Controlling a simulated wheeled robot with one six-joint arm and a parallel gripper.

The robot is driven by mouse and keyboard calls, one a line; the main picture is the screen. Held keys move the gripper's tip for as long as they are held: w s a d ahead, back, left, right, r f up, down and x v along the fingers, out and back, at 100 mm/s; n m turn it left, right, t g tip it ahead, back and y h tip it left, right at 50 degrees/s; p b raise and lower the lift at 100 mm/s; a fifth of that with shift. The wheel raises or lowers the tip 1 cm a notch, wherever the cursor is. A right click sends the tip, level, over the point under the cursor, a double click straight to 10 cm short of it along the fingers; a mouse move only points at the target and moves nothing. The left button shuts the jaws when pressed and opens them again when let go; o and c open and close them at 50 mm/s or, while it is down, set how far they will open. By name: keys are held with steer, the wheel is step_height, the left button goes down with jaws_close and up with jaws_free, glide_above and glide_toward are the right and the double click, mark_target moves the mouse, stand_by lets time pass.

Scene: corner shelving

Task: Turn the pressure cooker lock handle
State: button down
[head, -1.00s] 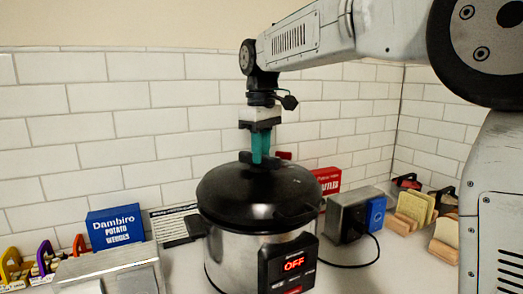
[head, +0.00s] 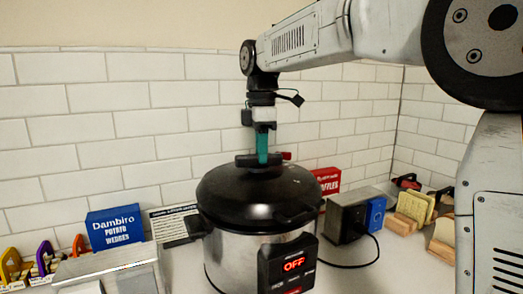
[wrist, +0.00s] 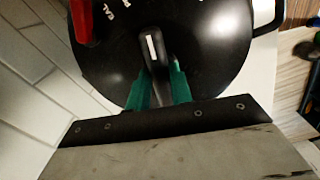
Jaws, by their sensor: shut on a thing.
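The pressure cooker (head: 238,258) stands on the counter with its black domed lid (head: 235,192) on and its display reading OFF (head: 294,264). The black lock handle (head: 245,161) is on top of the lid. My gripper (head: 262,158) points straight down over the lid, its teal fingers shut on the handle. In the wrist view, the handle (wrist: 151,45) with its white mark lies between the two green fingers (wrist: 159,85).
A blue box (head: 114,229) stands left of the cooker and a red box (head: 328,180) behind it. A metal appliance (head: 345,222) with a cord and bread slices (head: 413,207) are at the right. A red part (wrist: 82,20) shows beside the lid's lettering.

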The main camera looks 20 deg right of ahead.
steer(key=shift+w+n, duration=0.1)
steer(key=shift+n, duration=1.4)
steer(key=c, duration=1.2)
jaws_free()
steer(key=shift+c, duration=0.2)
step_height(320, 180, up, 8)
steer(key=shift+f, duration=0.1)
